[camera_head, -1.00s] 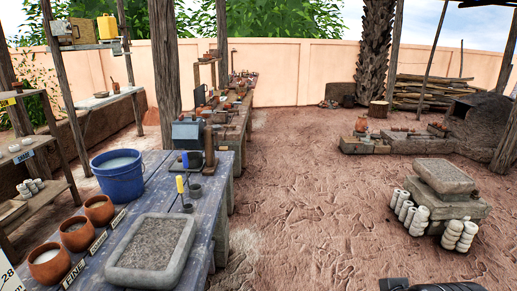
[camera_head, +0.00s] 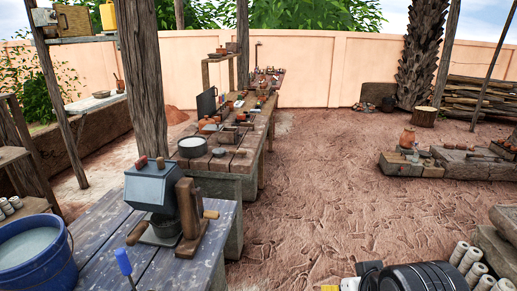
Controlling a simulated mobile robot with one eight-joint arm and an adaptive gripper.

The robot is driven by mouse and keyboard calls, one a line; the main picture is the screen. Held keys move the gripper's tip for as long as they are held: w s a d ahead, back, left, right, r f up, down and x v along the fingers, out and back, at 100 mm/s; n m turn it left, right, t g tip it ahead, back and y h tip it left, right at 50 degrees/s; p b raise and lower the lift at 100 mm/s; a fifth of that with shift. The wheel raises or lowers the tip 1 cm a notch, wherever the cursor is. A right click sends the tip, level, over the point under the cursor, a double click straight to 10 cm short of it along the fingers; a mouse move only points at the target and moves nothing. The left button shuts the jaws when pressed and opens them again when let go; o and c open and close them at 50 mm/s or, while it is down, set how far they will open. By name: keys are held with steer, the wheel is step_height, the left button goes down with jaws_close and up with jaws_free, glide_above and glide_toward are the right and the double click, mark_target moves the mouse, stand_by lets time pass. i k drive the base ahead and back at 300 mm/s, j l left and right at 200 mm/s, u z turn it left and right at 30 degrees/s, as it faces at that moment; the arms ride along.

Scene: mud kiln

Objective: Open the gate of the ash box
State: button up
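No thing in view shows clearly as the ash box, and I cannot make out its gate. A grey metal box (camera_head: 153,186) with wooden knobs on top stands on the near blue plank table, beside an upright wooden piece with a handle (camera_head: 191,218). I cannot tell whether this is the ash box. My gripper's fingers are not in view. Black rounded parts at the bottom right edge look like my own arm.
A blue bucket (camera_head: 36,256) stands at the lower left. A long bench (camera_head: 250,135) with pots and tools runs back towards the pink wall (camera_head: 320,75). Wooden posts (camera_head: 143,80) rise at the left. Stone blocks (camera_head: 465,164) lie at the right. The mud ground between is clear.

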mark_target(237, 134)
steer(key=i+l+u, duration=0.3)
steer(key=i+l, duration=0.2)
steer(key=i+l+u, duration=0.3)
steer(key=i+l, duration=0.2)
steer(key=l, duration=0.2)
steer(key=i+l+u, duration=0.15)
steer(key=i+l, duration=0.75)
steer(key=i+l+u, duration=0.1)
steer(key=i+l, duration=0.8)
steer(key=l, duration=0.1)
